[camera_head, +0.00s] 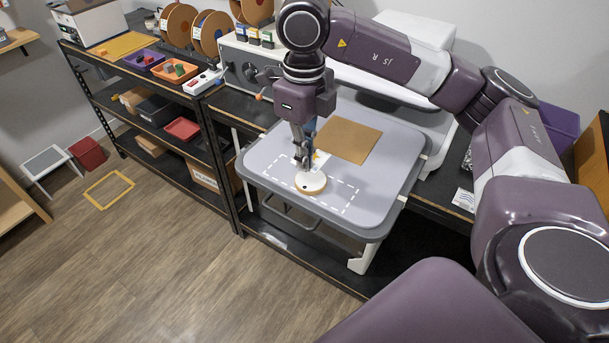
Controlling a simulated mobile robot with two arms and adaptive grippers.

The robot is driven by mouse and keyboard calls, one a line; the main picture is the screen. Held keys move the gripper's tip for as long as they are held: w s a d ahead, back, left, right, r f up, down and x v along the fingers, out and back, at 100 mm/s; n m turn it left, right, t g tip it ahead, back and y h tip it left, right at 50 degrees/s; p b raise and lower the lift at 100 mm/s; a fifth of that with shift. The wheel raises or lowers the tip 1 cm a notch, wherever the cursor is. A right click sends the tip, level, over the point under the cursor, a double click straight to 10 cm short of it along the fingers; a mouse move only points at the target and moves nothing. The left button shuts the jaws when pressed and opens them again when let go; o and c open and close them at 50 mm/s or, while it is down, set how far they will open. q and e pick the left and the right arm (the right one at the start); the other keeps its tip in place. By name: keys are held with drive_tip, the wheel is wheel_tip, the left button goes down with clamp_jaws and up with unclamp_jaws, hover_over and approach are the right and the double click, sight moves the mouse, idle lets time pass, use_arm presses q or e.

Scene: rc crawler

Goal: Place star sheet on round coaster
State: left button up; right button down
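A round coaster (311,184), pale on top with a tan rim and a small dark spot, lies on the grey tray table (395,168). The star sheet (320,158), small and white with a yellow star, shows just behind the coaster, partly hidden by my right gripper. My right gripper (303,161) points down over the star sheet, its fingertips close to the coaster's back edge. The fingers look close together, but I cannot tell whether they grip the sheet. My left gripper is not in view.
A brown square sheet (347,140) lies behind and right of the coaster. A white dashed outline (345,205) marks the table's front part. A shelf with spools (177,26) and bins stands at left. A yellow frame (109,189) lies on the open floor.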

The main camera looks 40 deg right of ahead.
sight(305, 189)
wheel_tip(305, 189, down, 6)
drive_tip(key=shift+r+p, duration=0.15)
drive_tip(key=shift+p, duration=0.5)
drive_tip(key=shift+f+b, duration=0.3)
drive_tip(key=shift+b, duration=0.05)
drive_tip(key=c, duration=2.2)
unclamp_jaws()
drive_tip(key=shift+r, duration=0.1)
drive_tip(key=shift+o, duration=0.2)
drive_tip(key=shift+r, duration=0.1)
